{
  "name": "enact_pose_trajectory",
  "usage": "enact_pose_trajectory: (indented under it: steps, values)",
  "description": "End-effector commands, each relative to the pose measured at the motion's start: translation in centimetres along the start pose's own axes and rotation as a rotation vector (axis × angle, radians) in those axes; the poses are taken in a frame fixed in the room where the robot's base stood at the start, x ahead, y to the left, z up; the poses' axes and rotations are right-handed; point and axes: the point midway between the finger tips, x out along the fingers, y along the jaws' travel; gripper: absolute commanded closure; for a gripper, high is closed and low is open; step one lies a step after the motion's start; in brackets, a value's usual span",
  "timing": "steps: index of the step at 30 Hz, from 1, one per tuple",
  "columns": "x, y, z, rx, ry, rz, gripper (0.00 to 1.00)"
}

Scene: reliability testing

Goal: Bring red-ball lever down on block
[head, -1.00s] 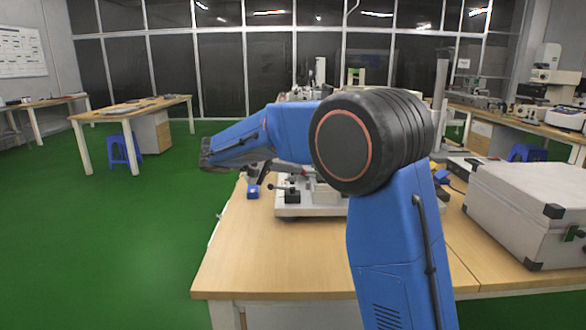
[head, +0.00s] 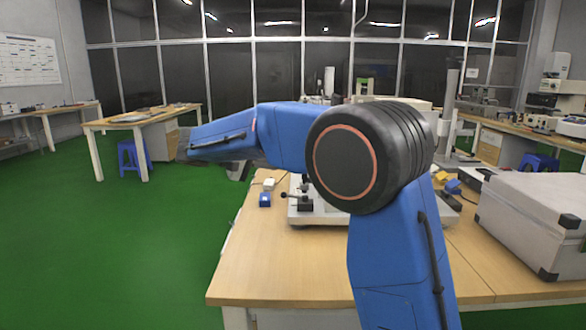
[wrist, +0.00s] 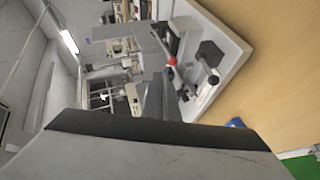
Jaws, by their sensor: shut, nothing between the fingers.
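The red ball (wrist: 172,60) sits on a thin lever in the upper middle of the wrist view. The lever belongs to a press-like fixture on a pale base plate (wrist: 231,65). A dark block-shaped part (wrist: 210,54) stands to the right of the ball. I cannot tell for sure which part is the task's block. My gripper (wrist: 155,98) shows as a dark grey shape, shut and empty. It appears just below the ball in the picture; contact cannot be told. In the head view the fixture's base (head: 303,216) is partly hidden by my arm, and the red ball is not seen.
The fixture stands on a wooden table (head: 275,265). A small blue item (head: 265,200) and a white item (head: 269,184) lie left of it. A silver case (head: 535,215) stands at the right. The table's front left is clear.

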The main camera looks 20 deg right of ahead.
Motion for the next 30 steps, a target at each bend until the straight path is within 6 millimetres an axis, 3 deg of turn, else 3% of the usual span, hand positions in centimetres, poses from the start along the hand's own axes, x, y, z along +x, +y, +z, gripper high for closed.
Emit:
enact_pose_trajectory:
  steps: [7, 20, 25, 30]
  values:
    - [-1.8, -0.2, 0.0, 0.000, 0.000, 0.000, 1.00]
    - [-1.6, 0.1, 0.3, -0.003, -0.004, -0.009, 1.00]
    - [0.8, 1.1, 3.0, -0.031, -0.029, -0.083, 1.00]
    - [4.1, 2.2, 8.0, -0.072, -0.064, -0.215, 1.00]
